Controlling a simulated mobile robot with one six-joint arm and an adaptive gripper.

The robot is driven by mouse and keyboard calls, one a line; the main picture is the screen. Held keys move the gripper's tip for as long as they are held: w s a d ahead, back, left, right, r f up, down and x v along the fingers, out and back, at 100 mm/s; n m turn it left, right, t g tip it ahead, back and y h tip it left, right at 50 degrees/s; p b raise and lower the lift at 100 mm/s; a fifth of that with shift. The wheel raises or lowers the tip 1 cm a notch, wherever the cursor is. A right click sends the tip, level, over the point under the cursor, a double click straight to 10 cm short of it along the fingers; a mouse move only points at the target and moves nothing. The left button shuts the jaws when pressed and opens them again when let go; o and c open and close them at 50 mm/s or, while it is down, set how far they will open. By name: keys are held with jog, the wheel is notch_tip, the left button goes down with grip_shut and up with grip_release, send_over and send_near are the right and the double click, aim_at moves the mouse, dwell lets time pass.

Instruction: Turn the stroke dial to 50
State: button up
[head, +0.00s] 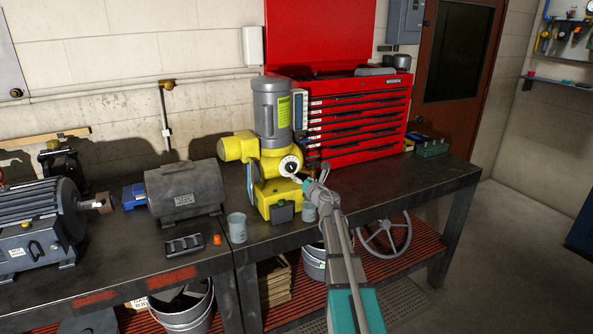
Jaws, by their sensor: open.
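The stroke dial (290,165) is a round white face with a dark centre on the front of a yellow pump (276,190). A grey upright motor (271,110) stands on top of the pump. The dial's numbers are too small to read. My gripper (301,181) is at the lower right edge of the dial, with its fingers pointing up and left toward it. It is open. I cannot tell whether the fingers touch the dial. My arm reaches in from the lower right and hides part of the pump's right side.
The pump stands on a dark workbench (440,180). A red tool chest (355,115) is behind it to the right. A grey motor (184,192), a grey cup (236,227), an orange cap (217,240) and a dark tray (185,244) are to the left. The bench's right end is mostly clear.

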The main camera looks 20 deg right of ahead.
aim_at(292, 169)
jog(key=w, duration=0.7)
jog(key=shift+w+a, duration=0.1)
jog(key=shift+w, duration=0.15)
jog(key=c, duration=1.2)
